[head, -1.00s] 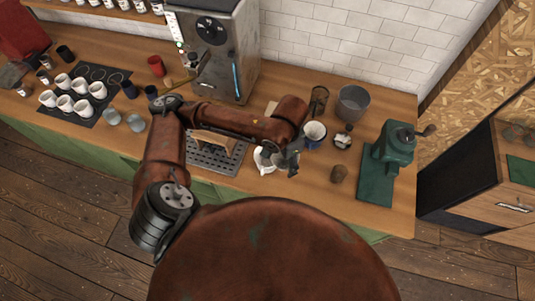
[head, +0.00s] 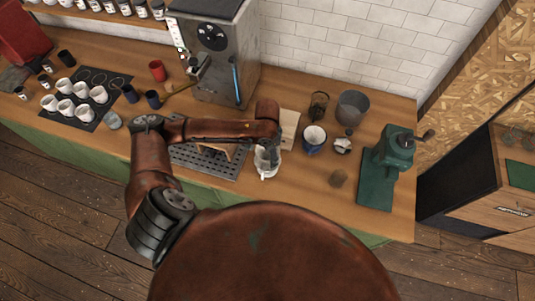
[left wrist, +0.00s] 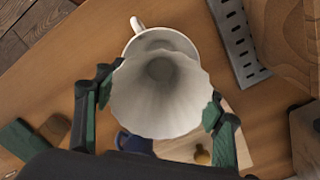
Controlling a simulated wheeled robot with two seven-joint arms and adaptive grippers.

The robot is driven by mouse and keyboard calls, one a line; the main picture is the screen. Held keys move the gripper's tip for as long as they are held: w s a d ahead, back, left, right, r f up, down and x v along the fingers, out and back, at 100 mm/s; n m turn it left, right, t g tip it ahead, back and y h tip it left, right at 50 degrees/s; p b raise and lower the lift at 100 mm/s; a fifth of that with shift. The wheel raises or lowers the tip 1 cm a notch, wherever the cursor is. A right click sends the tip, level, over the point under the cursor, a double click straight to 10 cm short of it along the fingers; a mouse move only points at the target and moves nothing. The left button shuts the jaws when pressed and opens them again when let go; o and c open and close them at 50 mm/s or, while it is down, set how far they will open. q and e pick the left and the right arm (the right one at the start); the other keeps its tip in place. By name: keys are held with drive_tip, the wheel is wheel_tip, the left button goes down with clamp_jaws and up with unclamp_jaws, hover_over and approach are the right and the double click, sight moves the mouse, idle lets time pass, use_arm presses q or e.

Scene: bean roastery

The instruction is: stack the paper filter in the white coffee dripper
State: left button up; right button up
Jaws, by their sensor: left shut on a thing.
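My left gripper (head: 267,150) is over the white coffee dripper (head: 268,174) at the counter's front. In the left wrist view its two fingers (left wrist: 160,104) are shut on the pale, fluted paper filter (left wrist: 160,92), one at each side. The filter's wide mouth faces the wrist camera. The white dripper (left wrist: 160,39) shows behind the filter, with its rim and handle above it in that view. The filter overlaps part of the dripper's opening; I cannot tell whether they touch. My right gripper is not in view.
A slotted metal drip tray (head: 212,165) lies left of the dripper. The espresso machine (head: 215,60) stands behind.

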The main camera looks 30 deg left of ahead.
use_arm(q)
drive_tip(key=shift+f, duration=0.35)
drive_tip(key=shift+f, duration=0.15)
drive_tip(key=shift+f, duration=0.35)
drive_tip(key=shift+f, duration=0.1)
drive_tip(key=o, duration=0.7)
